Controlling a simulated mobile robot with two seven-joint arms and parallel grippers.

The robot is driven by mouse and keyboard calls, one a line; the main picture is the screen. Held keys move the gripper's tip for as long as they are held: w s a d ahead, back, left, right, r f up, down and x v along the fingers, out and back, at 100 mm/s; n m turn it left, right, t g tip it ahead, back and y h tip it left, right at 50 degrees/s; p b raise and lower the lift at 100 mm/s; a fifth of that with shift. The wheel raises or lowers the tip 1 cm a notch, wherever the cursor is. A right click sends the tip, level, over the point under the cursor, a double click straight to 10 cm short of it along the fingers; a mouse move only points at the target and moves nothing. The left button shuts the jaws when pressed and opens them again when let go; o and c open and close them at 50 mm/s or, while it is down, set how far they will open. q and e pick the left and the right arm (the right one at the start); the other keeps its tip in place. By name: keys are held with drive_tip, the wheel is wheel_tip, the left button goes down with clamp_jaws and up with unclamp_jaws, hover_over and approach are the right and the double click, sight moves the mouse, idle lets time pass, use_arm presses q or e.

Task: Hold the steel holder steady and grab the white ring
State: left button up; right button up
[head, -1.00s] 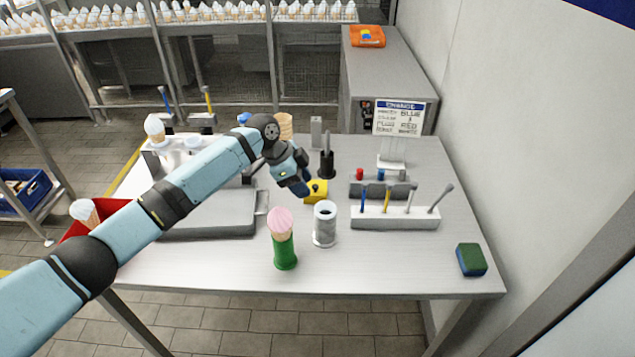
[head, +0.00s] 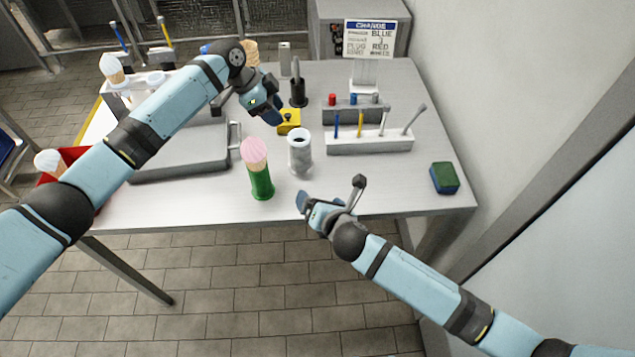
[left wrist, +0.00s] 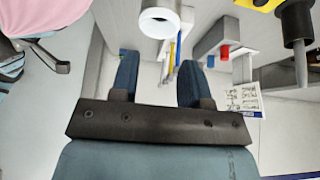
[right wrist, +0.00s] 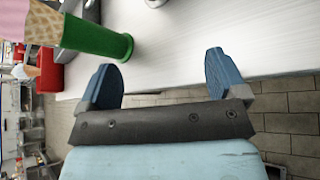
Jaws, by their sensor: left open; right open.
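The steel holder (head: 300,158) is a grey upright cylinder near the table's front middle. The white ring (head: 299,137) sits around its top opening; it also shows in the left wrist view (left wrist: 158,22). My left gripper (head: 268,108) is open and empty, above the table behind and left of the holder. In the left wrist view its open fingers (left wrist: 158,78) have nothing between them, and the holder is beyond them. My right gripper (head: 311,206) is open at the table's front edge, in front of the holder and apart from it. Its open fingers (right wrist: 160,68) are empty.
A pink-topped cone in a green stand (head: 260,180) stands just left of the holder. A yellow block (head: 289,121) is behind it. A white tool rack (head: 370,143) and a green-blue sponge (head: 444,178) lie right.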

sight(304, 164)
drive_tip(key=w+n, duration=0.1)
drive_tip(key=n, duration=0.1)
drive_tip(key=w+r+n, duration=0.1)
drive_tip(key=n, duration=0.1)
drive_tip(key=w+r+n, duration=0.1)
drive_tip(key=w, duration=0.1)
drive_tip(key=shift+a+n+t+h, duration=0.1)
drive_tip(key=shift+n+t+h, duration=0.3)
drive_tip(key=x, duration=1.3)
drive_tip(key=shift+w+a, duration=0.2)
drive_tip(key=shift+w, duration=0.15)
drive_tip(key=c, duration=1.1)
